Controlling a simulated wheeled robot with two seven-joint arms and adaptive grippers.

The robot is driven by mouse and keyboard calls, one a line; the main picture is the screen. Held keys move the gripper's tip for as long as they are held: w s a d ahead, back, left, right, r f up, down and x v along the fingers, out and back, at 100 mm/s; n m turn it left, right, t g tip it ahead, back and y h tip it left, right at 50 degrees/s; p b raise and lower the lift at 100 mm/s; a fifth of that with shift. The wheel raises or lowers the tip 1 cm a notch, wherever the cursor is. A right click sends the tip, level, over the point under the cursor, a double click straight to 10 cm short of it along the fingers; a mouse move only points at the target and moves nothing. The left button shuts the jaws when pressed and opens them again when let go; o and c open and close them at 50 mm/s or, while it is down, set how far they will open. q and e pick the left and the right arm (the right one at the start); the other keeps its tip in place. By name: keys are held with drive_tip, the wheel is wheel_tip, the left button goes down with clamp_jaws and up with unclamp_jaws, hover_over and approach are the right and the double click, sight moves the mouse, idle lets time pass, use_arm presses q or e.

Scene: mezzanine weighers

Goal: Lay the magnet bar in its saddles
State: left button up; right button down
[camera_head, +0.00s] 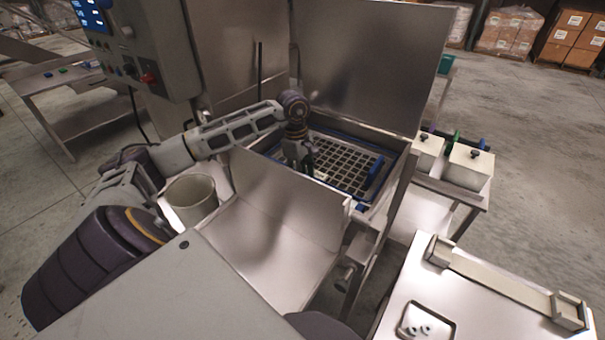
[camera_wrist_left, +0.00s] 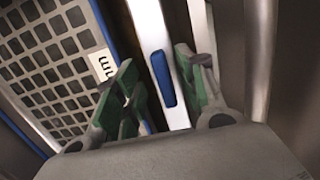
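Two upright end brackets, which look like the saddles (camera_head: 440,251), stand on the bench at lower right. A long pale rail runs between them; I cannot tell if it is part of the stand or a bar. My left gripper (camera_head: 300,160) reaches down into the steel hopper, beside the dark grid (camera_head: 345,160). In the left wrist view its green-padded fingers (camera_wrist_left: 165,100) are open on either side of a bright strip with a blue patch (camera_wrist_left: 162,79). Gaps show beside the strip. I cannot tell whether this is the magnet bar. My right gripper is out of view.
The hopper's raised steel lid (camera_head: 370,60) and its walls enclose the left arm's reach. A control box (camera_head: 140,45) stands at left and a pale bucket (camera_head: 192,197) below it. Lidded boxes (camera_head: 468,168) stand at right. A small tray (camera_head: 427,321) lies on the bench.

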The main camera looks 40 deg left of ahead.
use_arm(q)
drive_tip(key=shift+s+d+f, duration=0.15)
drive_tip(key=shift+s+f, duration=0.15)
drive_tip(key=shift+f, duration=0.1)
drive_tip(key=shift+w+r, duration=0.1)
drive_tip(key=shift+r, duration=0.6)
wheel_tip(320, 180, up, 11)
drive_tip(key=a, duration=0.1)
drive_tip(key=shift+a+r, duration=0.15)
drive_tip(key=shift+a, duration=0.2)
drive_tip(key=shift+w, duration=0.1)
idle(0.4)
